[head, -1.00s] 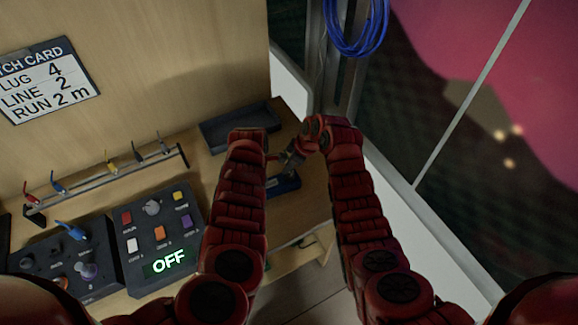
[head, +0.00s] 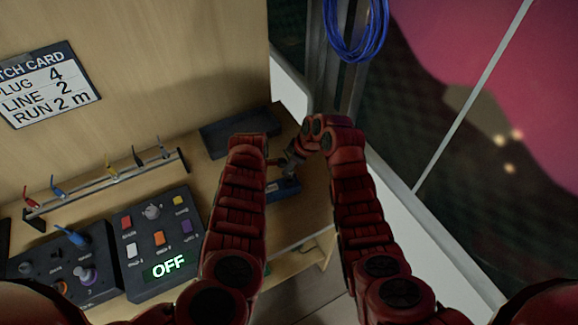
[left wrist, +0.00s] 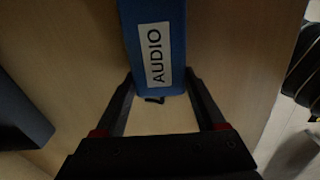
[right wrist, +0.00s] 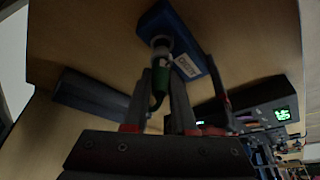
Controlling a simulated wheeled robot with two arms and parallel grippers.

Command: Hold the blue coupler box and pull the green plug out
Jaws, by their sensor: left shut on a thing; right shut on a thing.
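The blue coupler box (head: 284,190) lies low between my two arms in the head view. The left wrist view shows it as a blue block (left wrist: 155,12) with a white AUDIO label. My left gripper (left wrist: 160,80) is shut on the box, one finger on each side. The green plug (right wrist: 160,76) shows in the right wrist view, in line with a grey collar at the blue box (right wrist: 172,22). My right gripper (right wrist: 160,88) is shut on the plug. A dark cable hangs from the plug. The plug's inner end is hidden.
A control panel reading OFF (head: 160,243) and a smaller knob panel (head: 62,268) stand at the left. A rack of coloured plugs (head: 108,187) is behind them. A dark tray (head: 238,130) lies at the back. A window edge is on the right.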

